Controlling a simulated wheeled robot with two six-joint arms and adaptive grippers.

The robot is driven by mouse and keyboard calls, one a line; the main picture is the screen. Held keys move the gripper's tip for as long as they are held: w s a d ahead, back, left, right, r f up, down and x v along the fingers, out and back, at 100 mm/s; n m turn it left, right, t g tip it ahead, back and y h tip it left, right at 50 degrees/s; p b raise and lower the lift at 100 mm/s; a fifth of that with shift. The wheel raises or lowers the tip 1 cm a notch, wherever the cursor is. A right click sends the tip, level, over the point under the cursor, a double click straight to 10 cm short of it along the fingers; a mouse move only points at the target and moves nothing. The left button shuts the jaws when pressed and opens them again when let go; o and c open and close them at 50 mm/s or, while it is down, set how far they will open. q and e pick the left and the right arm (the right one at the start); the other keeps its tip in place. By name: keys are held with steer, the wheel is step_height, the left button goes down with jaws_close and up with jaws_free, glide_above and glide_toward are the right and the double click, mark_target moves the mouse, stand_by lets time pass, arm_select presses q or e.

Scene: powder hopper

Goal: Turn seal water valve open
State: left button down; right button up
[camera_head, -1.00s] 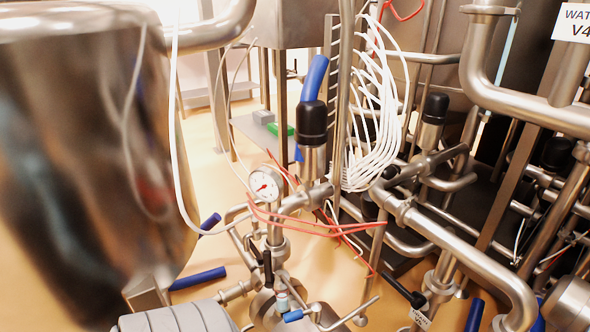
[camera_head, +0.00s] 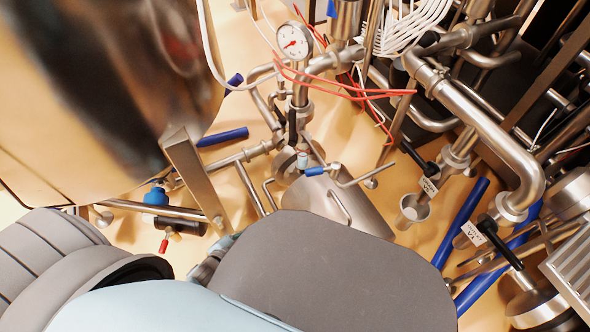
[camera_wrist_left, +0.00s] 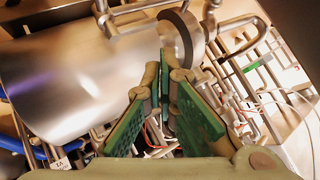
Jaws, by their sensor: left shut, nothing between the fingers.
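Several valve-like fittings show in the head view, and I cannot tell which is the seal water valve. A small blue handle (camera_head: 314,171) sits on thin piping below the pressure gauge. Black handles with white tags are at the right, one upper (camera_head: 429,185) and one lower (camera_head: 478,233). A blue fitting (camera_head: 156,195) with a red-tipped part (camera_head: 164,244) is at the lower left. My left gripper (camera_wrist_left: 166,62) has green-padded fingers, shut and empty, in the left wrist view. In the head view my arm mostly hides it. My right gripper is not in view.
A large shiny steel vessel (camera_head: 90,90) fills the upper left. The pressure gauge (camera_head: 293,40), red wires (camera_head: 340,88) and thick steel pipes (camera_head: 490,130) crowd the middle and right. Blue hoses (camera_head: 460,222) lie on the tan floor. A steel cylinder (camera_wrist_left: 90,75) is near the left gripper.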

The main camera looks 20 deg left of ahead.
mark_target(323, 173)
arm_select(q)
steer(key=w+d+r+m+t+h+p, duration=0.1)
steer(key=w+d+r+m+h, duration=0.1)
steer(key=d+r+m+h, duration=0.55)
steer(key=w+d+r+m+t+h+p, duration=0.15)
steer(key=d+r+m+h, duration=0.25)
steer(key=r+m, duration=0.65)
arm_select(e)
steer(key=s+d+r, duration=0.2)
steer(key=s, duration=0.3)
arm_select(q)
steer(key=w+d+n+b, duration=0.1)
steer(key=w+d+b, duration=0.2)
steer(key=w, duration=0.7)
steer(key=shift+d+f+n+b, duration=0.2)
steer(key=shift+f+n+b, duration=0.05)
steer(key=shift+n+b, duration=0.1)
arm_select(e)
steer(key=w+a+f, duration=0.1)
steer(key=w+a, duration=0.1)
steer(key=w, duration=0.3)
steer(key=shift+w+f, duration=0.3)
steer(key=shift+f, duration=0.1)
arm_select(q)
steer(key=shift+w+a+m+g+h, duration=0.1)
steer(key=shift+a+m+g+h, duration=0.15)
steer(key=shift+a+m, duration=0.15)
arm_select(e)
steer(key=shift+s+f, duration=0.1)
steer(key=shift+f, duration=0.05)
